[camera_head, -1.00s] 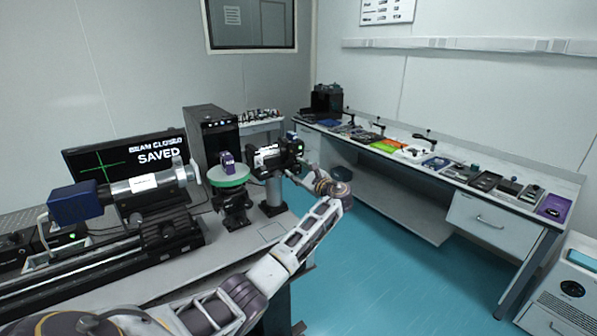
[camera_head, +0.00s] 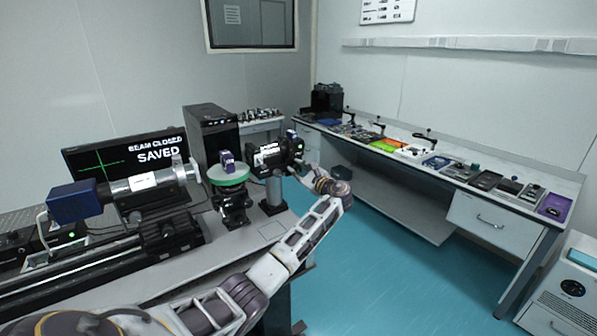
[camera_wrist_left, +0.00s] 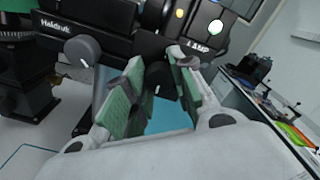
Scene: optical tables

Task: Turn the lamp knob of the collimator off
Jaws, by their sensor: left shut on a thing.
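The collimator (camera_head: 268,157) is a black box on a post at the bench's right end. In the left wrist view its dark front panel (camera_wrist_left: 112,22) fills the top, with a "LAMP" label, a bright white round light (camera_wrist_left: 215,27) and a small amber light. My left gripper (camera_head: 302,168) is at the collimator's right side. In the left wrist view its green-padded fingers (camera_wrist_left: 158,76) are shut on the black lamp knob (camera_wrist_left: 157,80), which they partly hide. A separate grey knob (camera_wrist_left: 83,50) with a white mark sits to the left. My right gripper is out of view.
A green round stage (camera_head: 228,177) with a purple piece stands left of the collimator. Further left are a grey tube with a blue box (camera_head: 75,203) and a monitor (camera_head: 125,160) reading "BEAM CLOSED SAVED". A long side table (camera_head: 470,180) holds small parts; open floor lies before it.

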